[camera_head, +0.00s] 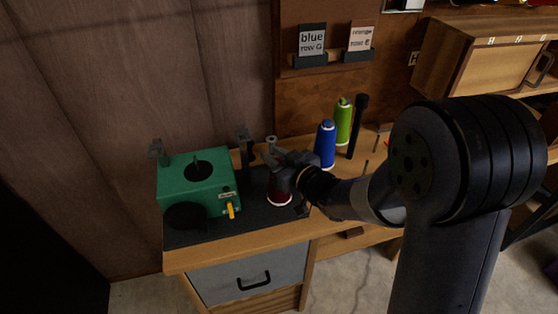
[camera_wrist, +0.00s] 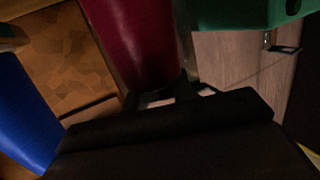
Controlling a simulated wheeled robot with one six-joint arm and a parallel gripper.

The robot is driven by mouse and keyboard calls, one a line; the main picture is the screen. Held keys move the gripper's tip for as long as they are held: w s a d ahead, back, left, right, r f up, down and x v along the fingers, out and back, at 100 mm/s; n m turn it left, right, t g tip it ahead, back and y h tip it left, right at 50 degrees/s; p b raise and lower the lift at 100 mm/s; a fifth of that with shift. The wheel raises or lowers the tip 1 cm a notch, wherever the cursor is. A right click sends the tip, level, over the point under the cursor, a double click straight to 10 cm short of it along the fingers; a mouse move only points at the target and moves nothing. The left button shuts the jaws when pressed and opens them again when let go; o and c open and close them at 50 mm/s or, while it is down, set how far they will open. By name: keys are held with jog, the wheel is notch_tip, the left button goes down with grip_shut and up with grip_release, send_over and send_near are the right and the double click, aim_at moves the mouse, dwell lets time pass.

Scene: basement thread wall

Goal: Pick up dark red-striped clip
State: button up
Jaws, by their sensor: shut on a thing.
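A dark red, cone-like thing (camera_head: 279,190) stands on the dark mat at the right of the green box. It fills the upper middle of the wrist view (camera_wrist: 135,45), between my fingers. No stripes or separate clip can be made out on it. My gripper (camera_head: 277,163) reaches in from the right and is shut on this dark red thing. My own wrist and jaws hide its upper part in the head view. I cannot tell whether it is off the mat.
A green box (camera_head: 198,178) with a yellow lever stands close on the left. A blue spool (camera_head: 326,146) and a green spool (camera_head: 343,122) stand behind my wrist, beside a black post (camera_head: 357,125). A grey drawer (camera_head: 250,276) is under the wooden bench.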

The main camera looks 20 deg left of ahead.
notch_tip(320, 180, up, 10)
jog(key=p, duration=0.2)
dwell(0.3)
